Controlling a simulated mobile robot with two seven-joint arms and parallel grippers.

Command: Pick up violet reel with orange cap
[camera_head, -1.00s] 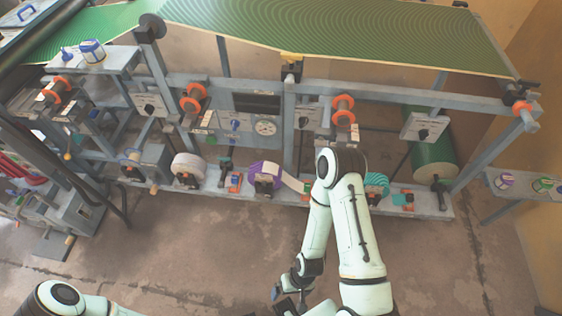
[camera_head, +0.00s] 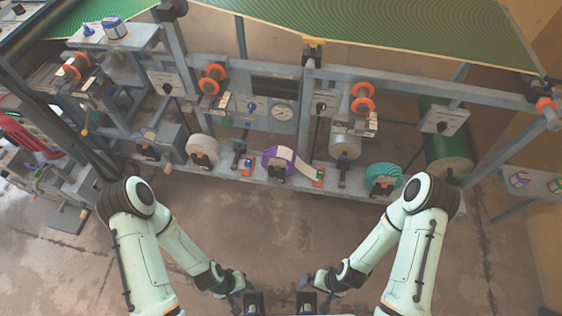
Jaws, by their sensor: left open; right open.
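A small violet reel (camera_head: 519,179) stands on the grey side table at the right edge; its cap colour is too small to tell. A larger violet roll (camera_head: 279,161) with a white strip is mounted low on the machine, with an orange piece (camera_head: 318,178) beside it. My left gripper (camera_head: 248,303) and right gripper (camera_head: 312,303) are open at the bottom middle, near each other and apart from both violet things. Their fingertips are partly cut off by the lower edge.
The press frame (camera_head: 300,190) spans the back, with a white roll (camera_head: 202,149), a teal roll (camera_head: 383,177) and a green drum (camera_head: 449,155). The side table (camera_head: 533,193) also holds a second small reel (camera_head: 556,186). Concrete floor is open in front.

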